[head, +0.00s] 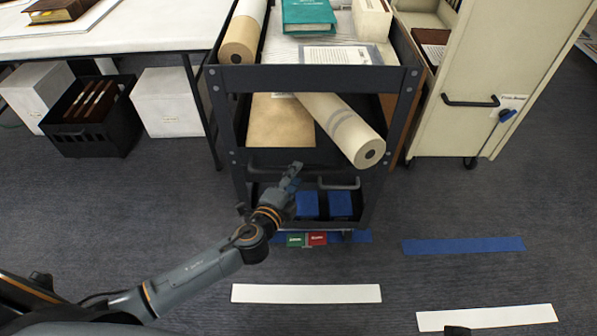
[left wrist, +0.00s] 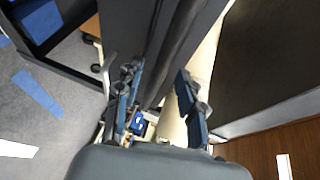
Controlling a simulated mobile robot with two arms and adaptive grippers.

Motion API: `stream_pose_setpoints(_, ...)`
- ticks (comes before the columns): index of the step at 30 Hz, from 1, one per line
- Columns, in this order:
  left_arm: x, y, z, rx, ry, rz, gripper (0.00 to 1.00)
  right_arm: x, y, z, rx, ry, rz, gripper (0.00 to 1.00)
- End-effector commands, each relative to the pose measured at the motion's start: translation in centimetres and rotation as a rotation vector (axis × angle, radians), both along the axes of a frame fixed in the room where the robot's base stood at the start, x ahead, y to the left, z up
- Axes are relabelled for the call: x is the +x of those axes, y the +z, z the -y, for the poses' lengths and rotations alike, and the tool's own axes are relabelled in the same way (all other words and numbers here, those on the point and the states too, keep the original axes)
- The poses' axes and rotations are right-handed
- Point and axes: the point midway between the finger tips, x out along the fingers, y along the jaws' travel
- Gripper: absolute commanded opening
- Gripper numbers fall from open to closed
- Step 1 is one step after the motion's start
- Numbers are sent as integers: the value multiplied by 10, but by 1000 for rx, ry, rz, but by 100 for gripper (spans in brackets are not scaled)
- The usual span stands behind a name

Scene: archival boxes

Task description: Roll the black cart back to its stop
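The black cart (head: 310,78) stands upright at centre in the head view, loaded on its shelves. A dark handle (head: 340,185) shows on its near side, right of my left gripper (head: 291,178). That gripper is in front of the lower part of the cart. In the left wrist view its two fingers (left wrist: 160,98) are apart, with dark panels beyond them; I cannot tell whether they touch the cart. A green pedal (head: 296,240) and a red pedal (head: 317,239) are at the cart's foot. No stop can be clearly made out. My right gripper is not clearly visible.
A blue floor strip (head: 362,236) runs under the cart's front; another blue strip (head: 463,245) lies to the right. White strips (head: 306,293) (head: 486,318) lie nearer. A cream cart (head: 480,75) stands close right. A table (head: 120,30) stands left. A paper roll (head: 340,128) juts forward from the cart.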

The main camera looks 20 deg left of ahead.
Motion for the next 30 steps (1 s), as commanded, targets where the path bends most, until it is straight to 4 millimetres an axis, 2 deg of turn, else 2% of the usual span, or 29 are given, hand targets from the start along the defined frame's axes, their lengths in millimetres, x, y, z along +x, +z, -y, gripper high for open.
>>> stream_pose_setpoints(3,16,-4,2,1,0,1,39,0,-3,0,0,0,0,0)
stream_pose_setpoints(6,24,-5,3,0,0,0,39,0,-4,0,0,0,0,0)
stream_pose_setpoints(17,28,-6,4,-1,0,-1,39,0,-4,0,0,0,0,0)
stream_pose_setpoints(21,28,-6,3,-1,0,-1,11,0,-4,0,0,0,0,0)
stream_pose_setpoints(23,28,-6,3,-1,0,-1,0,0,-4,0,0,0,0,0)
stream_pose_setpoints(30,28,-6,3,-1,0,-2,0,0,-4,0,0,0,0,0)
